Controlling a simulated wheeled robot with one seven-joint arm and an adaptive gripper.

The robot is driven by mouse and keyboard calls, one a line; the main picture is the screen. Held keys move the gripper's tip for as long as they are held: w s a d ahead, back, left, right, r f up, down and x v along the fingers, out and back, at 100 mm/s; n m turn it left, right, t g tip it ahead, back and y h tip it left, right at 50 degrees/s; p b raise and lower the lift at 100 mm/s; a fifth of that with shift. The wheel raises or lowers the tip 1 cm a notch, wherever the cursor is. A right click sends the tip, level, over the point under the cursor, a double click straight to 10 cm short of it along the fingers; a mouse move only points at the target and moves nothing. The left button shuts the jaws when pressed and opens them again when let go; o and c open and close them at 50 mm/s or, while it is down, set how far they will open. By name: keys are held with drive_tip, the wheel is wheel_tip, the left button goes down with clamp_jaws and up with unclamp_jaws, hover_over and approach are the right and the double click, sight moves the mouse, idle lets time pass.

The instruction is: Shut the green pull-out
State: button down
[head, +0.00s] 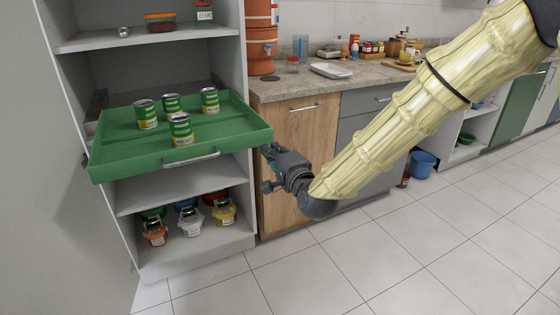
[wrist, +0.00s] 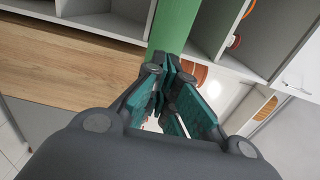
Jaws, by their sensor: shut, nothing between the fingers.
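The green pull-out (head: 106,164) is a tray-like drawer standing out from a tall grey cabinet in the head view. It has a silver bar handle (head: 191,159) on its front and carries several green cans (head: 181,130). My gripper (head: 268,168) is to the right of its front right corner and slightly lower. In the wrist view my gripper (wrist: 168,85) has its teal-padded fingers together, with nothing between them. The green pull-out (wrist: 177,22) shows just beyond the fingertips there. I cannot tell whether they touch it.
A wooden cupboard door (head: 290,130) stands behind my gripper, under the counter (head: 300,87). Shelves below the pull-out hold several small lidded pots (head: 190,222). A blue bucket (head: 423,164) stands farther right. The tiled floor (head: 330,265) in front is clear.

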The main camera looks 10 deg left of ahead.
sight(262, 139)
drive_tip(key=x, duration=0.4)
drive_tip(key=shift+w+a, duration=0.1)
drive_tip(key=shift+w, duration=0.1)
drive_tip(key=shift+a, duration=0.1)
drive_tip(key=shift+w, duration=0.15)
